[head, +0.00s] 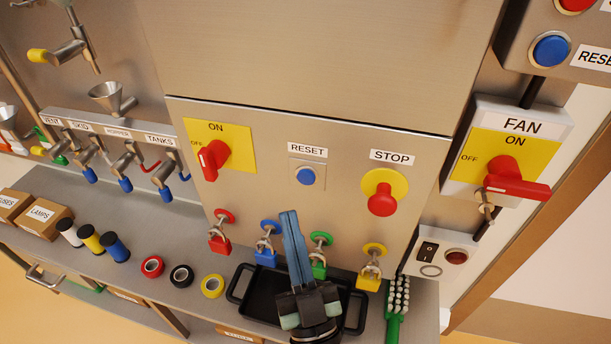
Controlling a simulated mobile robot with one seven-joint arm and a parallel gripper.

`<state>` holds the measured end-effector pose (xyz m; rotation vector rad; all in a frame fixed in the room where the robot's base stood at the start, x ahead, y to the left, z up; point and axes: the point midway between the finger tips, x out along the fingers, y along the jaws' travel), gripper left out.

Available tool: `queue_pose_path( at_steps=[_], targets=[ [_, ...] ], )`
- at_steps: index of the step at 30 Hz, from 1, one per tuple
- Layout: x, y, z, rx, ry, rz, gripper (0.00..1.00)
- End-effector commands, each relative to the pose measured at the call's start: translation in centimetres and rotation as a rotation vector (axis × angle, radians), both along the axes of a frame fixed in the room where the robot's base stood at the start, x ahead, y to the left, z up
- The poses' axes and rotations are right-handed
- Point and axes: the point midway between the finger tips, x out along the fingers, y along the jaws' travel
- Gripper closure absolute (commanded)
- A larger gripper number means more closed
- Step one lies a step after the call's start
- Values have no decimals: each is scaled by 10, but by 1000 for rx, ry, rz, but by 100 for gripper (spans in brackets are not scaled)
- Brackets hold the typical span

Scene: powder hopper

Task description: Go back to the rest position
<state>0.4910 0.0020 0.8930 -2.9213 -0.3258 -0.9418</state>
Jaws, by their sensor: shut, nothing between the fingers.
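My gripper (289,217) is at the bottom centre of the head view. Its two long blue-grey fingers lie together, shut and empty, and point up in the picture toward the steel cabinet front. They pass between the blue padlock (266,257) and the green padlock (318,268). I cannot tell how far the fingertips are from the panel. The gripper body covers part of the black tray (255,311) on the shelf.
A red padlock (219,244) and a yellow padlock (369,281) hang on either side. The red STOP knob (382,200) and the FAN switch (513,180) stick out at right. Tape rolls (181,275) and a green brush (397,305) lie on the shelf (170,232).

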Motion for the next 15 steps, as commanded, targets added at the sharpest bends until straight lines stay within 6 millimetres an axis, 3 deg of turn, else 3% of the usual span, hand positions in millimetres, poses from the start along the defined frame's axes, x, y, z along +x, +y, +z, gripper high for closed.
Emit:
queue_pose_path(
  at_steps=[12, 15],
  targets=[
    [1, 0, 1, 0, -1, -1, 100],
    [9, -3, 20, 3, -19, -24, 100]
  ],
)
